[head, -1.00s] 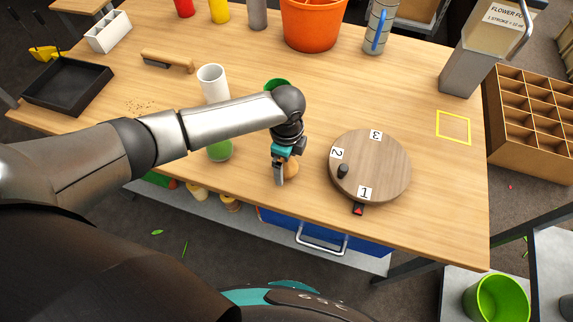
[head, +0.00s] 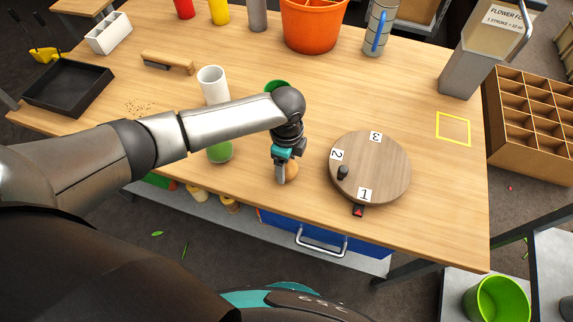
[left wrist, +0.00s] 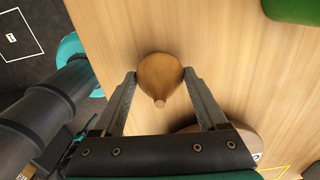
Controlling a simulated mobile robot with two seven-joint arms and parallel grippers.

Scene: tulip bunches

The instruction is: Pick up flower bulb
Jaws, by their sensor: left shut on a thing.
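The flower bulb (left wrist: 160,76) is brown and rounded with a short pale tip. In the left wrist view it sits between the two fingers of my left gripper (left wrist: 160,80), with a fingertip against each side. In the head view the bulb (head: 292,171) shows partly behind my left gripper (head: 286,174), low over the table near its front edge. The gripper is shut on the bulb. I cannot tell whether the bulb still touches the table. My right gripper is not in view.
A round wooden turntable (head: 385,165) with numbered labels stands just right of the gripper. A green round thing (head: 220,151) and a white cup (head: 213,84) stand to the left. An orange bucket (head: 312,25) is at the back. A yellow square outline (head: 453,128) marks clear table at right.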

